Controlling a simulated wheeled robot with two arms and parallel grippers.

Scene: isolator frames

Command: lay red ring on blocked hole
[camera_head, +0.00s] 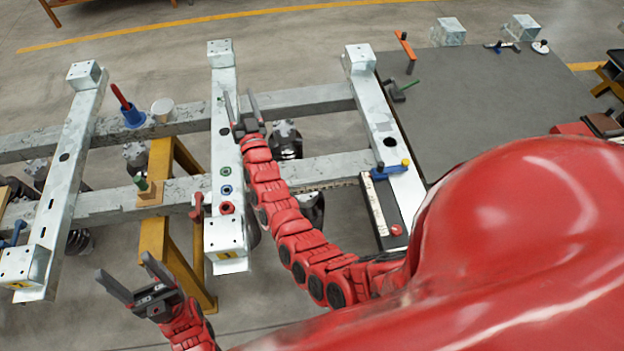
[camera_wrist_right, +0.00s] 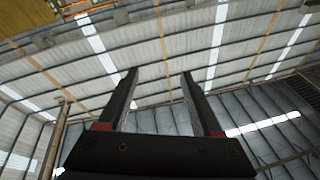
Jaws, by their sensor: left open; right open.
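A small red ring (camera_head: 227,208) lies on the middle pale cross beam (camera_head: 226,155), in a row with a blue ring (camera_head: 226,190) and a green ring (camera_head: 225,171). Dark holes show on the left beam (camera_head: 63,157) and the right beam (camera_head: 390,142); I cannot tell which hole is blocked. My right gripper (camera_head: 240,97) is open over the middle beam, beyond the rings. In the right wrist view its fingers (camera_wrist_right: 158,85) are apart and empty, with the roof behind. My left gripper (camera_head: 124,267) is open and empty, left of the beam's near end.
A blue holder with a red-handled tool (camera_head: 132,115) and a pale cylinder (camera_head: 162,109) stand on the far rail. A black-and-white case with a red round part (camera_head: 397,229) lies nearby. A grey table (camera_head: 490,95) is at the right.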

